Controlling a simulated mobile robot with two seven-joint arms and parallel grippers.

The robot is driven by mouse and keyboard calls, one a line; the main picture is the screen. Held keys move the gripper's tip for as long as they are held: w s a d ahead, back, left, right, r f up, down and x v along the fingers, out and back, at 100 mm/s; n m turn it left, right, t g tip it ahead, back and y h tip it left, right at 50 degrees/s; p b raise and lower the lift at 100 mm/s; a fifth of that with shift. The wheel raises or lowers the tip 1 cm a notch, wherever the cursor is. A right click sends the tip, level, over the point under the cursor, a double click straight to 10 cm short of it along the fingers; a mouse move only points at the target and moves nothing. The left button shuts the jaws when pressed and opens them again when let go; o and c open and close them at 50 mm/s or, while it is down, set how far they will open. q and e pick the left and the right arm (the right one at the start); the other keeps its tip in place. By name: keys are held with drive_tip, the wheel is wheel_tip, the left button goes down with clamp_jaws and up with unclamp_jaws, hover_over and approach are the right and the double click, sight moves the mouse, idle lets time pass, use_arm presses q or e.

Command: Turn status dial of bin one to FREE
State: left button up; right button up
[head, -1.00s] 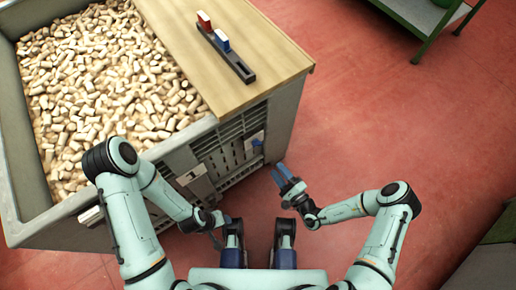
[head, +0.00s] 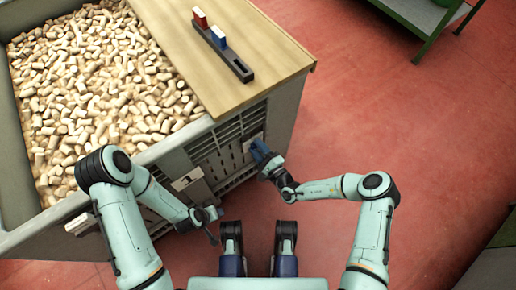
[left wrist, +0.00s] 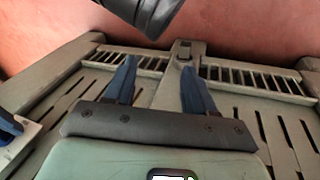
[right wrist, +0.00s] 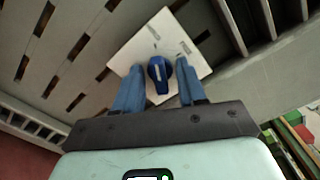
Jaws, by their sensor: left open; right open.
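The status dial is a blue knob (right wrist: 158,76) with a pale pointer mark, on a white square plate (right wrist: 191,47) with small dark markings too small to read. The plate is on the grey slatted side of the bin (head: 290,118). My right gripper (head: 259,150) is open in front of the plate. In the right wrist view its blue fingers lie either side of the knob; I cannot tell whether they touch it. In the head view this gripper hides the dial. My left gripper (left wrist: 158,64) is open and empty, facing the bin's slatted side near a grey latch-like bracket (left wrist: 184,55).
Cork stoppers (head: 100,90) fill the open bin. A wooden board (head: 265,50) on the bin bears a dark rail (head: 232,58) with a red and a blue block. A green-framed table (head: 430,25) stands at the back right. The red floor at right is clear.

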drive_tip(key=c, duration=0.7)
drive_tip(key=shift+c, duration=0.2)
use_arm(q)
drive_tip(key=shift+s+r, duration=0.1)
drive_tip(key=shift+r, duration=0.05)
